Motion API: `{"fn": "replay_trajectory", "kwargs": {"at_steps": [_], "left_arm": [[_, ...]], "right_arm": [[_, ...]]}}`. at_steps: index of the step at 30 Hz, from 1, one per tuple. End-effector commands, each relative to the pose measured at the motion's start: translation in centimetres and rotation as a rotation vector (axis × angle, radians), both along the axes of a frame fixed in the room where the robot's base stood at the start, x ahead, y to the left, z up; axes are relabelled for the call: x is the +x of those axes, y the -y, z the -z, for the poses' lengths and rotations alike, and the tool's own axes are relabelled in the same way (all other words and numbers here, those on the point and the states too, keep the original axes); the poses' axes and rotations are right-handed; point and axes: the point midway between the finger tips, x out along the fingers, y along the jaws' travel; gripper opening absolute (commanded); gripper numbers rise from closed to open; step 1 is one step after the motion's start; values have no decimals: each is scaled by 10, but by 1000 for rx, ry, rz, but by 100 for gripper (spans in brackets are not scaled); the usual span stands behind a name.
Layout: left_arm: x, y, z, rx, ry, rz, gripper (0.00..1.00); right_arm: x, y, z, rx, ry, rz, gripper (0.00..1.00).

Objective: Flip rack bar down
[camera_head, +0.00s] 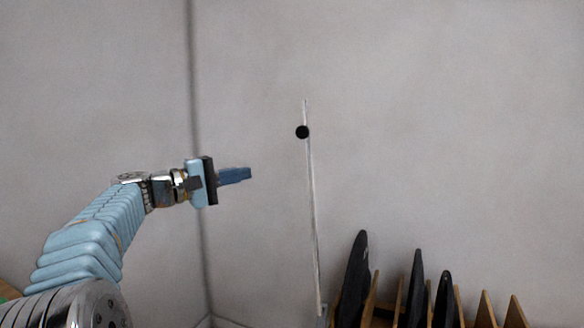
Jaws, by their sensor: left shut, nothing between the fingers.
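The rack bar (313,215) is a thin, pale rod standing nearly upright in the head view, leaning slightly to the left at its top. A round black knob (302,132) sits near its upper end. My left gripper (249,173) is shut and empty, its blue fingers pointing right. In the picture it is left of the bar and a little below the knob, with a visible gap between them. My right gripper is not in view.
At the lower right stands a wooden rack (487,310) with upright slats and several dark, rounded objects (353,280) between them. Grey walls meet at a corner left of the bar. The upper right area is clear.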

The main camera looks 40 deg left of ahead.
Motion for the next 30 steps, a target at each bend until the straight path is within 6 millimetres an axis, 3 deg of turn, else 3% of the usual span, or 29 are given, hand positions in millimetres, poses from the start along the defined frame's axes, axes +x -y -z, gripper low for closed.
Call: {"fn": "replay_trajectory", "kwargs": {"at_steps": [14, 21, 30], "left_arm": [[90, 29, -6, -2, -1, 2, 0], [102, 57, -8, -1, 0, 0, 0], [105, 63, -7, 0, -1, -1, 0]], "right_arm": [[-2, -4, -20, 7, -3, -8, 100], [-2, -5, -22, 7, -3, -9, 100], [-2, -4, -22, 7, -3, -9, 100]]}}
